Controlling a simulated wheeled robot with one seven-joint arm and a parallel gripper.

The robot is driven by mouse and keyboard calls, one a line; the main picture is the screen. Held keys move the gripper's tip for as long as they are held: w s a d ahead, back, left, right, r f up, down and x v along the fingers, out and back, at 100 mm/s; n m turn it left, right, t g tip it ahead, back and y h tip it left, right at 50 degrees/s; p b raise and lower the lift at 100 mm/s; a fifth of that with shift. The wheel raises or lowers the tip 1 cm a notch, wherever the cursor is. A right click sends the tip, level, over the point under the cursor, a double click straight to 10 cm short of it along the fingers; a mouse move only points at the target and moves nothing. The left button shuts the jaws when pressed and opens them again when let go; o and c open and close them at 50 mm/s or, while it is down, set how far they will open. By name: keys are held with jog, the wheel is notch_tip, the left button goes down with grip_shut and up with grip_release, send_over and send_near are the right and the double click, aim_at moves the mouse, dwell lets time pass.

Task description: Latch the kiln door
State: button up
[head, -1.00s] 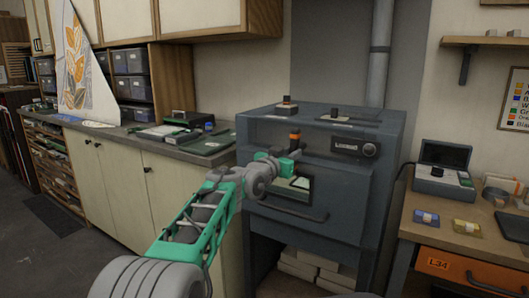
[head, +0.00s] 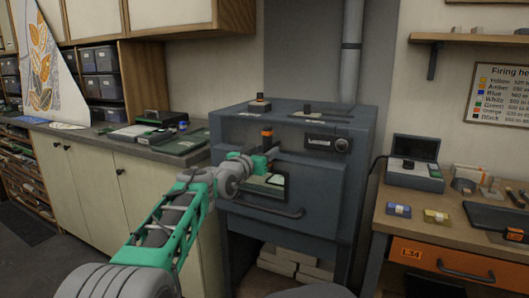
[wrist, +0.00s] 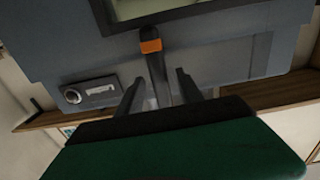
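The kiln (head: 345,122) is a dark blue-grey box in the middle of the head view. Its front door (head: 320,185) looks closed, with a small window and a curved handle (head: 262,211). The latch, a dark bar with an orange band (head: 267,133), is upright on the front above the window; it also shows in the wrist view (wrist: 151,46). My gripper (head: 270,156) is at the kiln front, just below the orange band. In the wrist view my gripper's fingers (wrist: 158,92) are apart, one on each side of the latch bar, with gaps visible. Contact cannot be seen.
A panel with a round knob (head: 341,145) is right of the latch. A cabinet counter (head: 150,148) stands left of the kiln. A wooden bench (head: 450,218) with an open dark case (head: 415,163) stands close on the right. Pale bricks (head: 290,262) lie under the kiln.

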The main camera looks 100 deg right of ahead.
jog(key=b+v, duration=0.1)
jog(key=v, duration=0.6)
jog(key=shift+w+a, duration=0.25)
jog(key=shift+w, duration=0.05)
